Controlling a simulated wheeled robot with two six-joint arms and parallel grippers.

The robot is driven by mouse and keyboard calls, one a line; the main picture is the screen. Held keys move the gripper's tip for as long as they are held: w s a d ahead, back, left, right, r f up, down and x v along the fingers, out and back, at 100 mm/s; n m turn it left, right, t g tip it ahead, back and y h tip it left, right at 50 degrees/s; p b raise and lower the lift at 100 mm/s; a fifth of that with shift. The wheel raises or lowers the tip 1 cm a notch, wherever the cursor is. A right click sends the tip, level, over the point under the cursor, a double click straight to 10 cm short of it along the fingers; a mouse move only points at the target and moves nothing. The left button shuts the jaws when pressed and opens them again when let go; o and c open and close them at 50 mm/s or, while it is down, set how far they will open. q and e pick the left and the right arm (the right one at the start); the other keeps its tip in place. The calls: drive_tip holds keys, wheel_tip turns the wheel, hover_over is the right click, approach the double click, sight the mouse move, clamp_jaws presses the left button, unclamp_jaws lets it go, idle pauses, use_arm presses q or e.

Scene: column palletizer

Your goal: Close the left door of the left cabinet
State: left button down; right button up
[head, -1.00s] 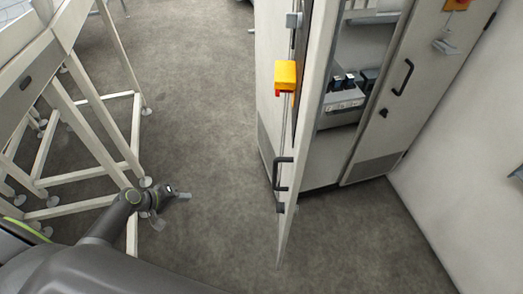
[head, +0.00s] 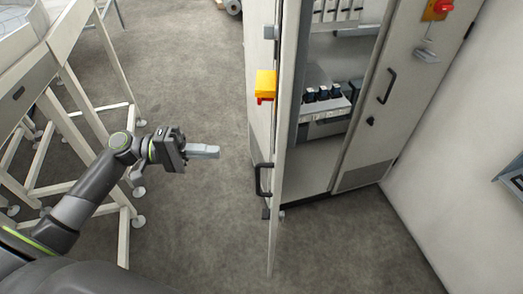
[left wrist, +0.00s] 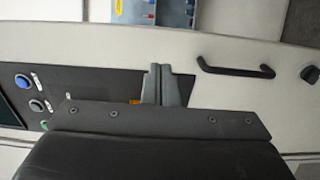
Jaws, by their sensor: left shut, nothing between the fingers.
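The left door (head: 281,165) of the cabinet stands open in the head view, seen almost edge-on. Its black handle (head: 262,180) is on the left side, below a yellow box (head: 265,85). The cabinet interior (head: 325,100) shows to the right of the door. My left gripper (head: 217,152) is shut and empty, to the left of the door and apart from it. Its fingertips show in the left wrist view (left wrist: 163,72), with a pale panel and a black handle (left wrist: 235,70) behind them. I cannot tell which panel this is. My right gripper is out of view.
The right cabinet door (head: 400,90) has a black handle and a red switch. A white frame (head: 60,100) with slanted legs stands at the left, close to my left arm. Bare grey floor (head: 200,230) lies between the frame and the door. A white wall is at the right.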

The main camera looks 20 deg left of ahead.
use_arm(q)
drive_tip(key=p+x, duration=0.5)
drive_tip(key=x, duration=0.7)
drive_tip(key=shift+d, duration=0.1)
